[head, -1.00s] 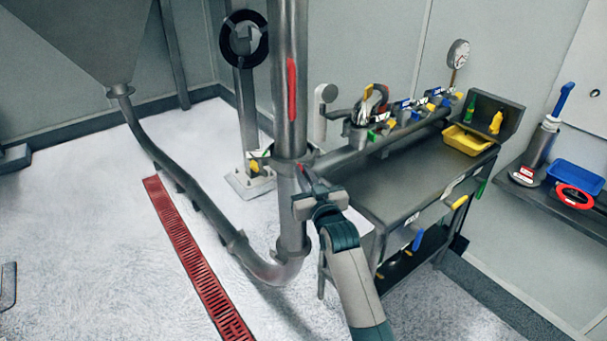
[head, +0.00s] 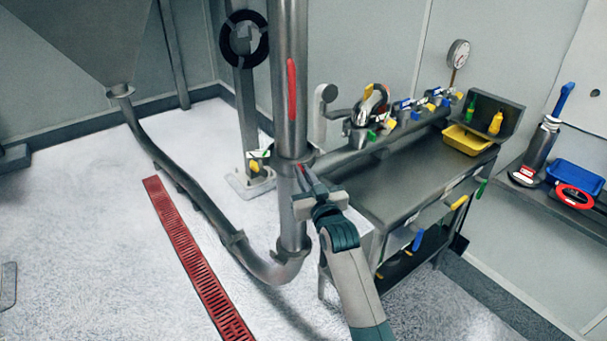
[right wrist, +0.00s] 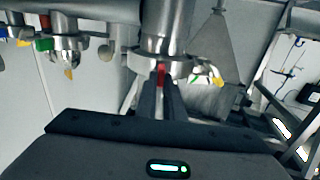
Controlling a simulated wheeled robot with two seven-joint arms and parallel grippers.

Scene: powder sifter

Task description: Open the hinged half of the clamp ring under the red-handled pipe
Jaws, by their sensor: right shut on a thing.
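The red-handled pipe (head: 289,40) stands upright in the middle of the head view, its red handle (head: 291,88) on the side facing me. The clamp ring (head: 283,160) circles the pipe below the handle. In the right wrist view the ring (right wrist: 146,64) crosses the pipe just beyond the fingertips. My right gripper (head: 304,172) comes from the front right and is at the ring's near side. In the right wrist view its fingers (right wrist: 161,82) are shut on a small red part at the ring. The fingers partly hide the ring. My left gripper is not in view.
A steel table (head: 400,190) with valves and a yellow tray (head: 468,140) stands right of the pipe. A bent lower pipe (head: 195,195) runs left to the hopper (head: 80,35). A red floor grate (head: 195,255) lies at the left. The floor farther left is mostly clear.

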